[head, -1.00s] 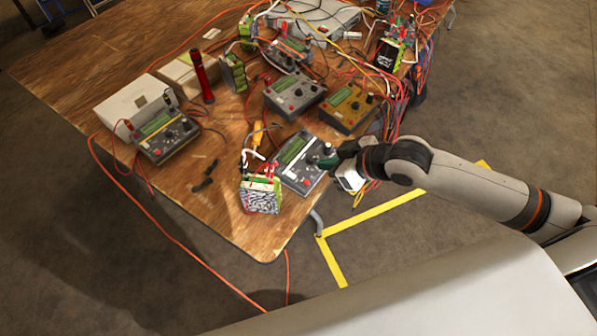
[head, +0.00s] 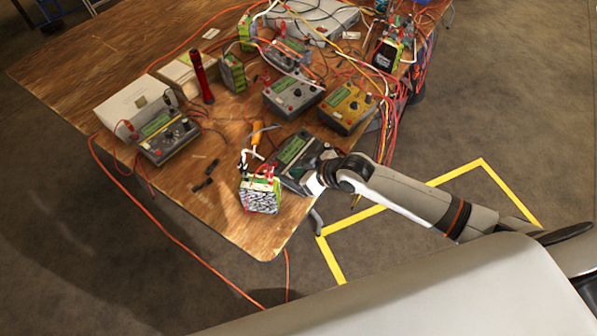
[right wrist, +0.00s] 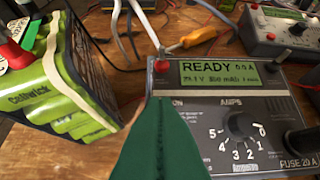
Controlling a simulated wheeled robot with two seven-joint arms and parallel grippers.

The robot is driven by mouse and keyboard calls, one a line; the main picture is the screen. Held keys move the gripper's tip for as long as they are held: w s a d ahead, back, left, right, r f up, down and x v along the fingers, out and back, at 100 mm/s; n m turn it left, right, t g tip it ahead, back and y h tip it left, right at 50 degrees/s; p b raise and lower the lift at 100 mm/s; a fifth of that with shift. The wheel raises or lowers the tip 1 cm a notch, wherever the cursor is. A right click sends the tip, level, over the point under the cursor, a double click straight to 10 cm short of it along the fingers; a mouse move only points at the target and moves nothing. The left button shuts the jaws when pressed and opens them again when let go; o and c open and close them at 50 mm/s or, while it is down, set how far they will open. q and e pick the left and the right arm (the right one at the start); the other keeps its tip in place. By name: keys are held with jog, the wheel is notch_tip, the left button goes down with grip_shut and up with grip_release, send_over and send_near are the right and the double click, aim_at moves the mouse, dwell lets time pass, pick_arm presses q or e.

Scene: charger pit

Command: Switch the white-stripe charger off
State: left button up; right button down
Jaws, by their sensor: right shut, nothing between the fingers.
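The white-stripe charger (head: 292,150) is a grey box near the table's front corner. In the right wrist view the charger (right wrist: 275,110) shows a lit display (right wrist: 218,73) reading READY, a light stripe below it and a black AMPS knob (right wrist: 240,126) with numbers. A red terminal (right wrist: 160,67) sits left of the display. My right gripper (right wrist: 160,102) is shut and empty, its green fingers over the panel's left part, with tips beside a partly covered label ending in ON. The fingers hide what lies under them; I cannot tell whether they touch. My left gripper is not in view.
A green and white battery pack (head: 261,194) stands close left of the charger; it also shows in the right wrist view (right wrist: 62,80). An orange-handled screwdriver (head: 257,136) lies behind. Grey (head: 293,95) and yellow (head: 346,108) chargers stand further back. Cables crowd the table's right side.

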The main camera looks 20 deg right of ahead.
jog(key=shift+f, duration=0.3)
jog(key=shift+f, duration=0.25)
jog(key=shift+r, duration=0.15)
jog(key=shift+r+p, duration=0.7)
jog(key=shift+p, duration=0.3)
